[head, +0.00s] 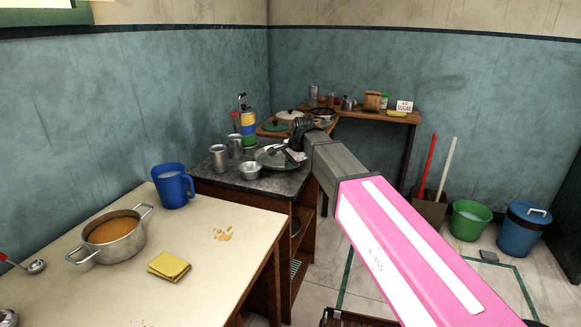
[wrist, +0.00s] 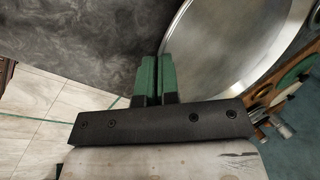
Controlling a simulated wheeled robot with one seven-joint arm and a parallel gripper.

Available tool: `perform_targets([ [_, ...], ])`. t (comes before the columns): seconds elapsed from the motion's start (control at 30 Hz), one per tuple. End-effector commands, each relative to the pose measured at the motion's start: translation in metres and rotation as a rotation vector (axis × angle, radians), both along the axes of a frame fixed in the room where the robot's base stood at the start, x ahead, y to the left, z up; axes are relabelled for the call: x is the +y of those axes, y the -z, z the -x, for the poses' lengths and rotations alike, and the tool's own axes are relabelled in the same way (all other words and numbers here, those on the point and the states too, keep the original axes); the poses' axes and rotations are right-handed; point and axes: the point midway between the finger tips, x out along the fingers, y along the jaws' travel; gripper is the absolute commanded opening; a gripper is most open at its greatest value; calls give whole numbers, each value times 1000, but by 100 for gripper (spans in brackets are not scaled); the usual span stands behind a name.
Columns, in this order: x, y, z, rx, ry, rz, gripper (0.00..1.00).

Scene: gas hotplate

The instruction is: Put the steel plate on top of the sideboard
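The steel plate (head: 270,160) is a round, shallow, shiny disc over the dark-topped cabinet with open shelves (head: 207,181), which may be the sideboard. I cannot tell whether it rests on that top or is slightly above it. In the wrist view the plate (wrist: 235,45) fills the upper right, and the dark top (wrist: 80,40) lies left of it. My gripper (wrist: 158,62) has its green fingers close together at the plate's near rim, one on each side of it. It looks shut on the rim. In the head view my arm partly hides the fingertips.
Steel cups (head: 219,157), a small bowl (head: 250,170) and a gas bottle (head: 248,125) crowd the dark top. A wooden counter (head: 385,115) with jars stands behind. The cream table (head: 200,270) in front bears a soup pot (head: 112,238), blue jug (head: 172,186) and yellow cloth (head: 169,266).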

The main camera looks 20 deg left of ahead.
Motion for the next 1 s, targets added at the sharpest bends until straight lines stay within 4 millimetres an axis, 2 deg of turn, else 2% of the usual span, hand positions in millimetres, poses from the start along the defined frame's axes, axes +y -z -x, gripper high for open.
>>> perform_targets([
  [0.07, 0, 7, 0, 0, 0, 0, 0],
  [0.27, 0, 7, 0, -1, 0, -1, 0],
  [0.33, 0, 7, 0, 0, 0, 0, 22],
  [0.37, 0, 7, 0, 0, 0, 0, 28],
  [0.77, -2, 1, 2, -1, 0, 0, 28],
  [1.0, -14, -32, 9, -2, 0, -2, 28],
])
